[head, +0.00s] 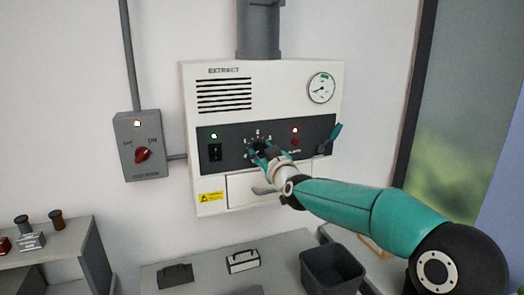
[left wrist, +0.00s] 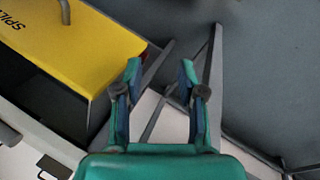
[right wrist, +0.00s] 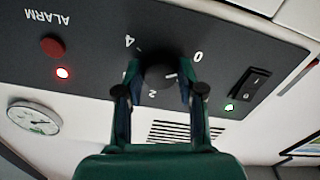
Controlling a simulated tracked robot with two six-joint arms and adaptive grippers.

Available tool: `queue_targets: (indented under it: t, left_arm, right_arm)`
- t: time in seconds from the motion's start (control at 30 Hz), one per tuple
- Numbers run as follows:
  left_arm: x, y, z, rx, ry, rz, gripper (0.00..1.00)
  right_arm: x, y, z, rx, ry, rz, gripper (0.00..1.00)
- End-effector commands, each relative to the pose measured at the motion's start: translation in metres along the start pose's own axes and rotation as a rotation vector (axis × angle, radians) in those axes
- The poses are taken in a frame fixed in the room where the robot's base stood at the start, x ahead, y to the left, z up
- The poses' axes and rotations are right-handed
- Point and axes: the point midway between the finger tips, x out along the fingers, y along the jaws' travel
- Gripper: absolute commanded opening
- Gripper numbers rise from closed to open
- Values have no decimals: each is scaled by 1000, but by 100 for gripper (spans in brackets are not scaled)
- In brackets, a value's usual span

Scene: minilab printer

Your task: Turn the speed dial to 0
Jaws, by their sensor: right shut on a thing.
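The speed dial (right wrist: 158,76) is a dark round knob on the dark control strip of the white extract unit (head: 268,88). My right gripper (right wrist: 158,88) is shut on it, one finger on each side. In the head view the fingers (head: 262,152) partly cover the dial (head: 258,145). The right wrist view is upside down; the figures 4, 2 and 0 show around the knob. A small pale mark shows on the knob, but I cannot tell its exact setting. My left gripper (left wrist: 160,85) is open and empty, seen only in the left wrist view.
A green-lit rocker switch (right wrist: 246,88) and a red alarm lamp (right wrist: 63,73) flank the dial. A gauge (head: 321,88) is above right. A grey switch box (head: 141,146) hangs left. A yellow spill box (left wrist: 75,50) is near my left gripper.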

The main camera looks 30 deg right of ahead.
Motion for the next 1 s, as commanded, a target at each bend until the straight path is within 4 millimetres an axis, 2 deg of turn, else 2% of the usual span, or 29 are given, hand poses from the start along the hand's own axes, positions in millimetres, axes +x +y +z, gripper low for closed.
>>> queue_targets:
  t: [0.17, 0.2, 0.33, 0.73, 0.87, 1.0]
  left_arm:
    - [1, 0, 0, 0, 0, 0, 40]
    - [1, 0, 0, 0, 0, 0, 40]
    - [1, 0, 0, 0, 0, 0, 40]
    - [0, 0, 0, 0, 0, 0, 40]
    - [0, 0, 0, 0, 0, 0, 40]
    - [0, 0, 0, 0, 0, 0, 40]
  right_arm:
    - [0, 0, 0, 0, 1, 0, 3]
    - [0, 0, 0, 1, 1, 0, 43]
    - [0, 0, 0, 2, 1, 0, 63]
    - [-5, 0, 0, 3, 0, 0, 63]
    - [-18, 0, -1, 3, 1, 0, 63]
    - [-42, 0, -1, 3, 1, 0, 63]
